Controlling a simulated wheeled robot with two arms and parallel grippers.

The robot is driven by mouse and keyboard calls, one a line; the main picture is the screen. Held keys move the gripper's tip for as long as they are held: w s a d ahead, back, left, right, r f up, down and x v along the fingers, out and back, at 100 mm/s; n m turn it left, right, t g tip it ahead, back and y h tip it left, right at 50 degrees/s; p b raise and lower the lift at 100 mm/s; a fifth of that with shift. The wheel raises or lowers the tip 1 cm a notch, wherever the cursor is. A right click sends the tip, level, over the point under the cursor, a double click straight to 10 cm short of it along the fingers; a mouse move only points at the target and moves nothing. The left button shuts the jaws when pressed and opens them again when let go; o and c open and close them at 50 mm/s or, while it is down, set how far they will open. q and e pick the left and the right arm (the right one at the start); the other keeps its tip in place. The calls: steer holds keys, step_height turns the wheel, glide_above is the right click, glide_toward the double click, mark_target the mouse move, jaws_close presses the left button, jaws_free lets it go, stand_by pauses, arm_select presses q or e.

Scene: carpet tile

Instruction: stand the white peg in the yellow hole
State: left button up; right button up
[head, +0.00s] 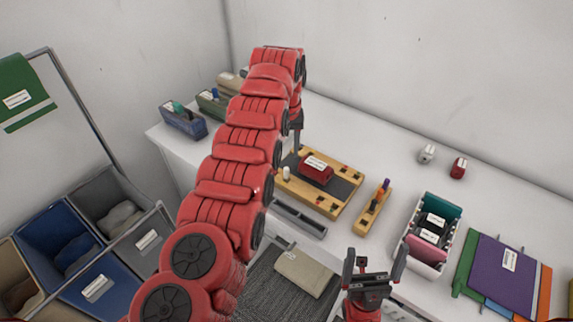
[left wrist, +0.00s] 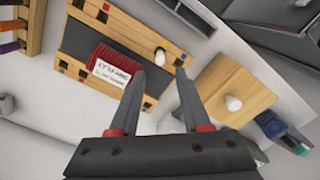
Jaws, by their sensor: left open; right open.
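In the left wrist view a white peg (left wrist: 160,56) stands at the edge of a wooden board (left wrist: 165,22) with small coloured marks. A second white peg (left wrist: 233,103) stands on a separate wooden block (left wrist: 232,78). In the head view one white peg (head: 287,174) shows on the board (head: 327,206), left of a red labelled block (head: 316,169). My left gripper (left wrist: 158,76) is open and empty above the board; in the head view my arm mostly hides it. My right gripper (head: 374,260) is open and empty near the table's front. I cannot make out the yellow hole.
A narrow wooden rack (head: 372,211) with a purple peg stands right of the board. A dark tray (head: 299,219) lies in front of it. A white bin (head: 425,255) and coloured folders (head: 500,270) are further right. The back right of the table is mostly clear.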

mark_target(286, 168)
arm_select(q)
steer(key=shift+r+p, duration=0.95)
steer(key=shift+r, duration=1.15)
